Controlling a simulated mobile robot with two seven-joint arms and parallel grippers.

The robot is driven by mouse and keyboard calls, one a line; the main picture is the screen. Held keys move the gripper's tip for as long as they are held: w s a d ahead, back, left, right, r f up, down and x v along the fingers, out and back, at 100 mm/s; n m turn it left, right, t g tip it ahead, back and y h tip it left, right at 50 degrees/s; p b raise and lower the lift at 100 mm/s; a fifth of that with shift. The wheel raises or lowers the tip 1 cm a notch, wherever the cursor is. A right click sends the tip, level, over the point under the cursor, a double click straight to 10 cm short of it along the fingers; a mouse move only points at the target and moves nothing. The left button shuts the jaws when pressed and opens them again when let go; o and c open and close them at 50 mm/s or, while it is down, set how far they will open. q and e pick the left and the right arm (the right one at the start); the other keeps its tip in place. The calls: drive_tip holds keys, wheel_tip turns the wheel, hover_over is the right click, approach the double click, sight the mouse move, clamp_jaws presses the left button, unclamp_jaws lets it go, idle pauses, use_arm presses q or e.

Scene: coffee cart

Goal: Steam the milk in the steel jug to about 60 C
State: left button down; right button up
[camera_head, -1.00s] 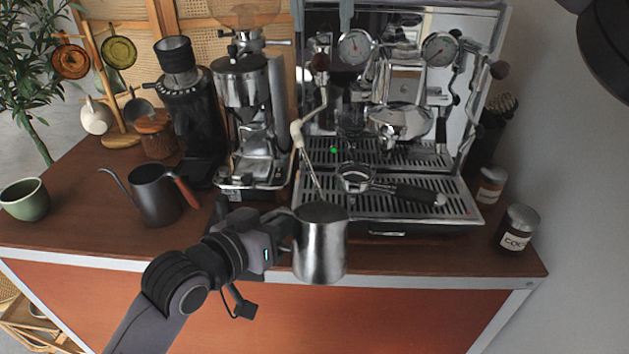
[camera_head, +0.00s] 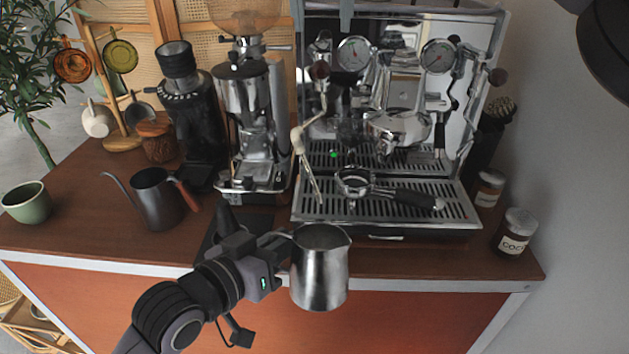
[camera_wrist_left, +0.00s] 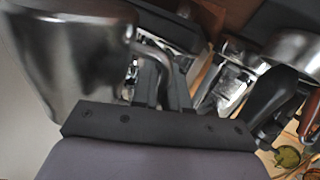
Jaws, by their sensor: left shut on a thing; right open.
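The steel jug (camera_head: 320,275) is held upright in front of the cart's front edge. My left gripper (camera_head: 283,247) is shut on its handle, on the left side. In the left wrist view the jug (camera_wrist_left: 65,60) fills the upper left and the gripper fingers (camera_wrist_left: 165,85) close on its handle. The inside of the jug looks grey; I cannot make out milk. The steam wand (camera_head: 306,165) of the espresso machine (camera_head: 390,213) slants down, its tip behind and above the jug mouth, apart from it. My right gripper is not in view.
A portafilter (camera_head: 356,182) lies on the drip tray. Left are a grinder (camera_head: 243,95), a black grinder (camera_head: 190,110), a black kettle (camera_head: 158,200) and a green cup (camera_head: 25,203). Labelled jars (camera_head: 515,232) stand at the right. The front counter strip (camera_head: 440,258) is clear.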

use_arm(q)
drive_tip(key=s, duration=0.2)
drive_tip(key=s+r, duration=0.1)
drive_tip(key=s, duration=0.1)
drive_tip(key=shift+s+d+r, duration=0.1)
drive_tip(key=shift+s+r, duration=0.1)
drive_tip(key=shift+s, duration=0.2)
idle(0.4)
